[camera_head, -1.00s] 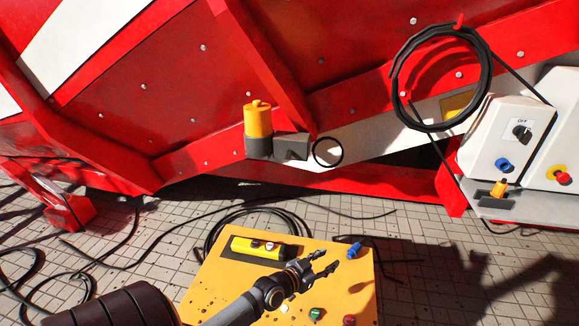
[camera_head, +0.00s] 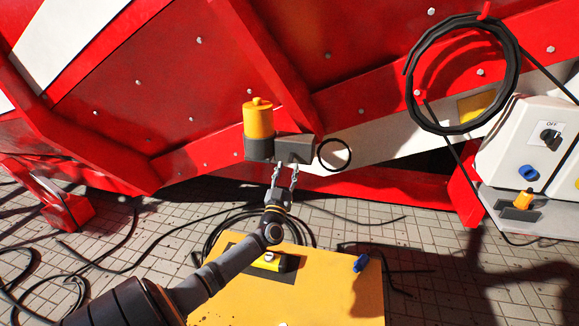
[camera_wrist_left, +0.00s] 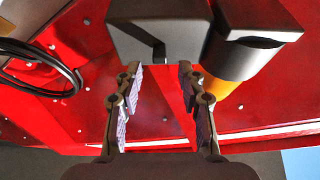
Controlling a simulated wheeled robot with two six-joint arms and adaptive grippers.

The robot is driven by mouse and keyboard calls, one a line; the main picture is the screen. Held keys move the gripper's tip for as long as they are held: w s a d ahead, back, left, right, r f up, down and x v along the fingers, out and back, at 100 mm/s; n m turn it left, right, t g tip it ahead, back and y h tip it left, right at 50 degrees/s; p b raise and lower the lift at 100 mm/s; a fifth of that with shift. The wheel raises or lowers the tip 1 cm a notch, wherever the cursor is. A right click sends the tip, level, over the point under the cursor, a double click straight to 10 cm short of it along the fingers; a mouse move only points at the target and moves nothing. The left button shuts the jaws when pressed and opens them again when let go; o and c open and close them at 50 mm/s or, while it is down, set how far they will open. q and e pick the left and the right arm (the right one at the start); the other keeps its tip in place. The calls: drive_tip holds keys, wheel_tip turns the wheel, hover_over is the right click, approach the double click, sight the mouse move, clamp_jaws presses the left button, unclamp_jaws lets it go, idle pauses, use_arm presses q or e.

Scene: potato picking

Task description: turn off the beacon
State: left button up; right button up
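The beacon (camera_head: 258,120) is a yellow-orange cylinder on a dark grey base, mounted on the red machine wall. A dark grey box (camera_head: 294,149) adjoins its base on the right. My left gripper (camera_head: 284,172) is just below this box with its fingers apart and nothing between them. My right gripper is not in view.
A yellow table (camera_head: 340,295) stands below, with a yellow-and-black control box (camera_head: 270,262) and a blue connector (camera_head: 361,263). A black ring (camera_head: 334,155) hangs right of the grey box. A coiled hose (camera_head: 410,75) and a white switch box (camera_head: 530,140) marked OFF are at right.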

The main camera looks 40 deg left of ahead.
sight(290, 161)
use_arm(q)
drive_tip(key=shift+b+x, duration=0.4)
drive_tip(key=shift+x, duration=1.5)
drive_tip(key=shift+c, duration=0.4)
clamp_jaws()
